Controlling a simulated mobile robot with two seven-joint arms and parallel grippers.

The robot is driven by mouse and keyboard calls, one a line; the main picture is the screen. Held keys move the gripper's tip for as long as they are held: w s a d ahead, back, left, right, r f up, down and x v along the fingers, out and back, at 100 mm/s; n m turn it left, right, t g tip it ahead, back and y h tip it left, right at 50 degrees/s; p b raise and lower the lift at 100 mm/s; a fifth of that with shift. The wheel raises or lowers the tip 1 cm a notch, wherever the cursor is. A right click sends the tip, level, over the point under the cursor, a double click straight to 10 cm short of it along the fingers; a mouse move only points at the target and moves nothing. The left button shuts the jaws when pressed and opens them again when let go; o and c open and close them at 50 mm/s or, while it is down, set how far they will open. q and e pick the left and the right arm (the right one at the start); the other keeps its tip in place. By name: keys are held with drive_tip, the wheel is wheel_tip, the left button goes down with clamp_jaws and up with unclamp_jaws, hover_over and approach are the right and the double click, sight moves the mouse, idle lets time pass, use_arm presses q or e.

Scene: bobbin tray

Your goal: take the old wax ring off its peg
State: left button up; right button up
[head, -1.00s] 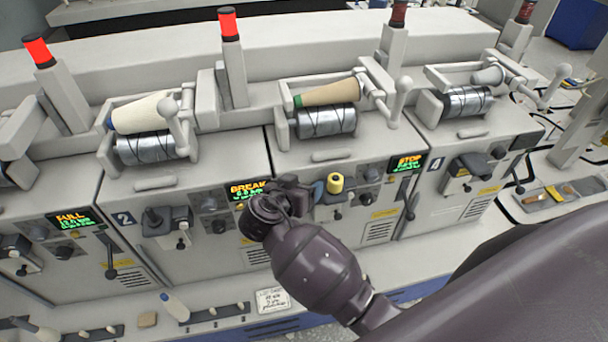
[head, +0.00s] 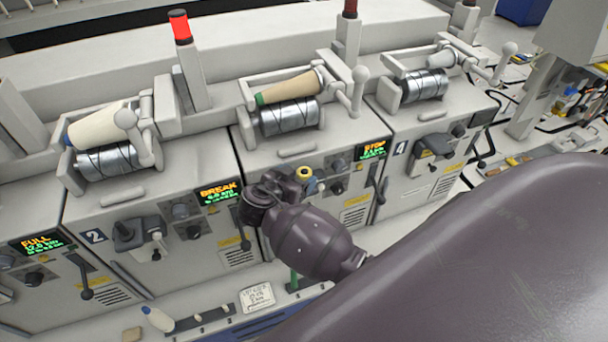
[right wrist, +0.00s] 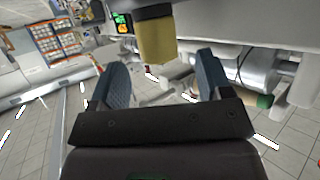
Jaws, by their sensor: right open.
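I cannot tell whether a finger touches the ring. The peg itself is hidden. My left gripper is not in view.
Above the ring stand a tan cone (head: 290,87) and a metal drum (head: 288,117). A black lever (head: 241,230) and a lit display (head: 219,191) are close to my right gripper. A ledge with a white card (head: 257,297) runs below.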

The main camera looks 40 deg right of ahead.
sight(300, 176)
drive_tip(key=shift+p+x, duration=0.4)
drive_tip(key=shift+x, duration=1.6)
drive_tip(key=shift+f, duration=0.1)
drive_tip(key=shift+c, duration=0.2)
drive_tip(key=shift+a, duration=0.1)
drive_tip(key=c, duration=1)
